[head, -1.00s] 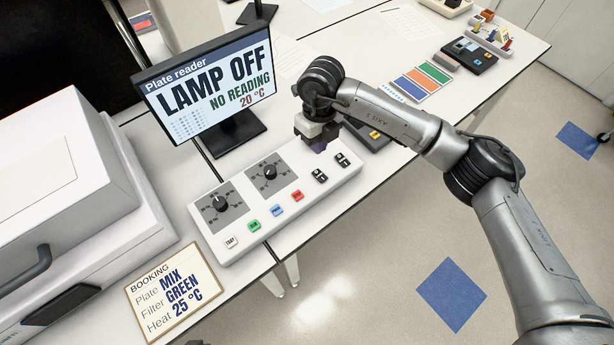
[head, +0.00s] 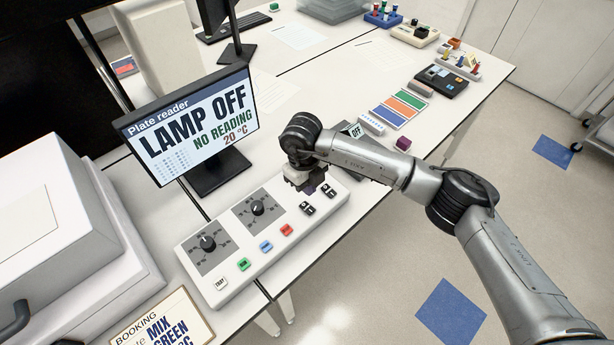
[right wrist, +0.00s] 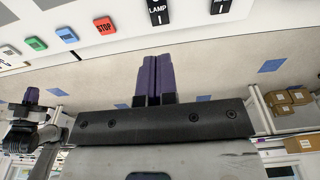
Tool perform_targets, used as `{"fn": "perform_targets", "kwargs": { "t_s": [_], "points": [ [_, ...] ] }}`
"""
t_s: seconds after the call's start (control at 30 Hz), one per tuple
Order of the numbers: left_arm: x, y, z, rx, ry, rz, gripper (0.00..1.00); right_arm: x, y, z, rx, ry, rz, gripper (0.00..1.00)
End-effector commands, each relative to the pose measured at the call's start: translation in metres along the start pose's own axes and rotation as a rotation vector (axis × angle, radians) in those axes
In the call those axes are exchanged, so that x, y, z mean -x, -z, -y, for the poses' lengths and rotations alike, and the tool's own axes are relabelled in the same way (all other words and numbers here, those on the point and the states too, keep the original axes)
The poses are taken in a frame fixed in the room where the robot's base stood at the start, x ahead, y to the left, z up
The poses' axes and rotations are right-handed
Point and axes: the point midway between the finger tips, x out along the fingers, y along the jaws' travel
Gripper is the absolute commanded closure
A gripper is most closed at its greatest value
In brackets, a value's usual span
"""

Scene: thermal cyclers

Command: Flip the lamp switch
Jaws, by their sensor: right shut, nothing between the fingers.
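The lamp switch (head: 306,208) is a small black rocker on the white control panel, beside the red button; its LAMP label shows in the right wrist view (right wrist: 158,12). A second black switch (head: 328,191) sits to its right. The screen (head: 193,125) reads LAMP OFF, NO READING, 20 °C. My right gripper (head: 311,188) is above the panel near the two switches, its purple fingers shut and empty. In the right wrist view the fingers (right wrist: 155,78) point toward the panel's edge below the LAMP switch, apart from it. A purple-tipped gripper, apparently my left (right wrist: 31,95), shows small there.
The panel (head: 232,281) also carries two dials and several coloured buttons, including red STOP (right wrist: 104,25). A booking card (head: 165,325) lies at the front. A dark device reading OFF (head: 352,130) stands behind my right wrist. A large white machine (head: 60,235) is at left.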

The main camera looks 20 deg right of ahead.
Motion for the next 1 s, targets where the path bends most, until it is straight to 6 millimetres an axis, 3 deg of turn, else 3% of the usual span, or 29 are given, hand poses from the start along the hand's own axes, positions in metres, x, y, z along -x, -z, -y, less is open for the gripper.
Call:
{"fn": "perform_targets", "kwargs": {
  "t_s": [0.2,0.43,0.67,1.0],
  "points": [
    [0.003,0.001,0.000,0.000,0.000,0.000,1.00,-0.041,0.000,0.000,0.000,0.000,-0.002,1.00],
    [0.006,0.002,0.000,0.000,0.000,0.000,1.00,-0.070,0.000,-0.001,0.002,-0.001,-0.001,1.00],
    [0.006,0.002,0.000,0.000,0.000,0.000,1.00,-0.084,0.000,0.000,0.001,0.000,0.001,1.00],
    [0.006,0.002,0.000,0.000,0.000,0.000,1.00,-0.086,0.000,0.000,0.001,0.000,0.001,1.00]
  ]
}}
